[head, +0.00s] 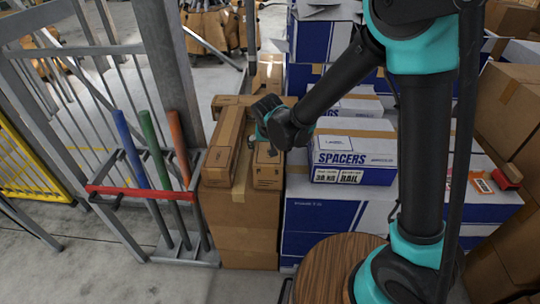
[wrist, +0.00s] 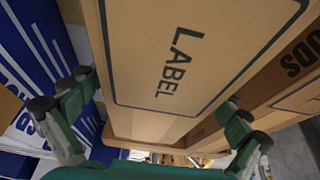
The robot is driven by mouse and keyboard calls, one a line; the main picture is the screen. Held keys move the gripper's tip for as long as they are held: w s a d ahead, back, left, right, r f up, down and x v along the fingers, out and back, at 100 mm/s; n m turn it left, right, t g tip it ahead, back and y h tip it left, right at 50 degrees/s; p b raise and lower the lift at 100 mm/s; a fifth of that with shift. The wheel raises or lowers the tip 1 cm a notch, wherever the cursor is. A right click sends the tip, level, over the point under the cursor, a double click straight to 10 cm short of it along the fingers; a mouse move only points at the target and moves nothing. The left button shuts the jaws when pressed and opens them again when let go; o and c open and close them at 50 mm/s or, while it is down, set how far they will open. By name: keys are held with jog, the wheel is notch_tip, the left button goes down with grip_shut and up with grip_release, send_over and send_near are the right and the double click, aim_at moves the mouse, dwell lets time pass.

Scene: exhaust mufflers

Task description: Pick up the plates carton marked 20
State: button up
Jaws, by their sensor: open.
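My gripper (head: 268,128) is at the top end of a narrow brown carton (head: 268,170) in the head view. In the wrist view a brown carton face printed LABEL (wrist: 190,55) lies between the spread fingers of my gripper (wrist: 150,120). The fingers are apart, one on each side, and I see no firm contact. No word "plates" and no 20 can be read in either view, so I cannot confirm which carton is the plates one.
A second narrow brown carton (head: 222,145) lies close on the left; both rest on a tall brown box (head: 240,225). A white and blue SPACERS carton (head: 352,155) stands to the right. A rack with coloured posts (head: 155,165) is on the left.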

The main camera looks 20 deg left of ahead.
jog(key=c, duration=1.7)
jog(key=shift+r, duration=0.1)
